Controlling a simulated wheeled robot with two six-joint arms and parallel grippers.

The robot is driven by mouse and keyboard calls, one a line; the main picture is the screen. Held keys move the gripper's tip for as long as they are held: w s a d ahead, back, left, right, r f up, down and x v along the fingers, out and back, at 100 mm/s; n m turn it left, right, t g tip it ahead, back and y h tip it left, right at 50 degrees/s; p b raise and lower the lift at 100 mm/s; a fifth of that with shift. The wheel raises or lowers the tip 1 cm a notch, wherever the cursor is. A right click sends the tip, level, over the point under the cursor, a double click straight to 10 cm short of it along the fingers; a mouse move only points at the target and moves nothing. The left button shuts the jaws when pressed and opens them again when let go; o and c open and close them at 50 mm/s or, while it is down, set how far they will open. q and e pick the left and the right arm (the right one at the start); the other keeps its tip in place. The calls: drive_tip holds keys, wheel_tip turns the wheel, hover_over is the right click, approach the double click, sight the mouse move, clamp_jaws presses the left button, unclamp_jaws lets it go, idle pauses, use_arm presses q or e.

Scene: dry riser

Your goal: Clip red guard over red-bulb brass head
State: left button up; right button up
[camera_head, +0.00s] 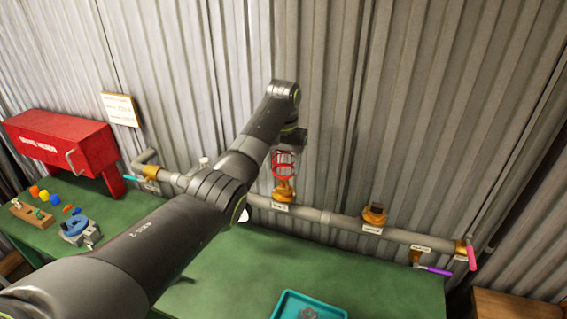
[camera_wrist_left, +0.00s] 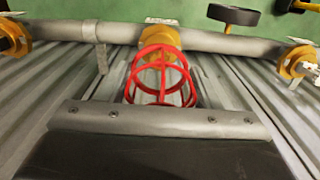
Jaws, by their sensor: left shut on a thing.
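The red guard (camera_head: 283,163) is an open wire cage just below my left gripper (camera_head: 288,147), in front of the corrugated wall. My left gripper is shut on it. A brass head (camera_head: 284,191) on the grey pipe sits directly below the guard. In the left wrist view the guard (camera_wrist_left: 160,80) lines up with the brass head (camera_wrist_left: 158,45), and its far ring overlaps the head's edge. I cannot tell whether the ring is seated on the head or just short of it. No bulb can be made out through the cage. My right gripper is not in view.
The pipe (camera_head: 325,216) runs along the wall, with another brass head (camera_head: 374,214) to the right. A red cabinet (camera_head: 62,144), a blue-topped fixture (camera_head: 77,228) and small coloured parts stand left. A teal tray (camera_head: 288,300) lies on the green bench (camera_head: 230,275), mostly clear around it.

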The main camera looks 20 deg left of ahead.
sight(283, 188)
use_arm(q)
drive_tip(key=shift+f, duration=1.3)
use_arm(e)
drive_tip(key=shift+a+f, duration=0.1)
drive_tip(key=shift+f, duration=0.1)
use_arm(q)
drive_tip(key=shift+f+b, duration=0.85)
drive_tip(key=shift+f, duration=1.65)
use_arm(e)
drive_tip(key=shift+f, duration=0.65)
use_arm(q)
drive_tip(key=o, duration=1)
drive_tip(key=shift+o, duration=0.2)
wheel_tip(283, 188, up, 4)
drive_tip(key=shift+w+f+p, duration=0.1)
drive_tip(key=shift+w+p, duration=0.05)
drive_tip(key=shift+p, duration=1.1)
wheel_tip(283, 188, up, 14)
drive_tip(key=shift+f+b, duration=0.25)
drive_tip(key=shift+b, duration=0.15)
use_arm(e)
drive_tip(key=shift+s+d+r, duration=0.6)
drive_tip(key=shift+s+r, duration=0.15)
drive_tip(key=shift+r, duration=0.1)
